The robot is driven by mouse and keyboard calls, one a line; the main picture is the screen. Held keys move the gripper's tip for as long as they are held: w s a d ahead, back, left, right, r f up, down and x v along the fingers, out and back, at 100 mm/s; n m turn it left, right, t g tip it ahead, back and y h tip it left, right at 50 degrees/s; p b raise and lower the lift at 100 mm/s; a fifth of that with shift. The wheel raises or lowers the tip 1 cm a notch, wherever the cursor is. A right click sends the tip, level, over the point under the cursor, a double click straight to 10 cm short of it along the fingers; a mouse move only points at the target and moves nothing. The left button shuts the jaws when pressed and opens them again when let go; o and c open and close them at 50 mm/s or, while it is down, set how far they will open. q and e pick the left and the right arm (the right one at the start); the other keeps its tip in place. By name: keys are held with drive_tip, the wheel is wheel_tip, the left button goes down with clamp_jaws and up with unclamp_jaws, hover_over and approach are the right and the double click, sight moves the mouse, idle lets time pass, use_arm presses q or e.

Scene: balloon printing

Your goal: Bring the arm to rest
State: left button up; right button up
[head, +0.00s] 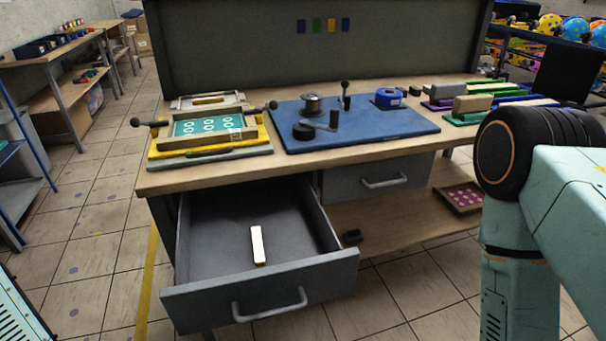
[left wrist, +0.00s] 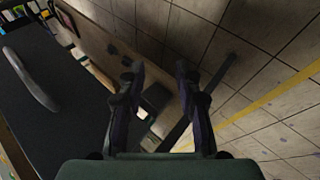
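In the left wrist view my left gripper (left wrist: 158,70) is open, its two dark fingers apart, with nothing clearly held between them. A dark drawer front with a curved grey handle (left wrist: 32,80) shows to the left of the fingers, and tiled floor lies to the right. In the head view one of my arms, teal with a black joint, fills the right side. Its gripper is out of view, and my left gripper does not show there either.
The workbench's left drawer (head: 262,285) is pulled open, with a pale bar (head: 257,245) inside. The right drawer (head: 380,180) is shut. On top are a printing frame (head: 210,150) and a blue board (head: 390,127) with a spool. Floor in front is clear.

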use_arm(q)
drive_tip(key=s+a+f+m+g+y, duration=0.1)
drive_tip(key=s+f+m+g+y, duration=0.1)
drive_tip(key=s, duration=0.4)
drive_tip(key=s+a+f+m+g+y, duration=0.2)
drive_tip(key=s+f+m+g+y, duration=0.1)
drive_tip(key=s, duration=0.4)
drive_tip(key=shift+s+m+g+y, duration=0.15)
drive_tip(key=shift+m+g+y, duration=0.15)
drive_tip(key=shift+m+g, duration=0.1)
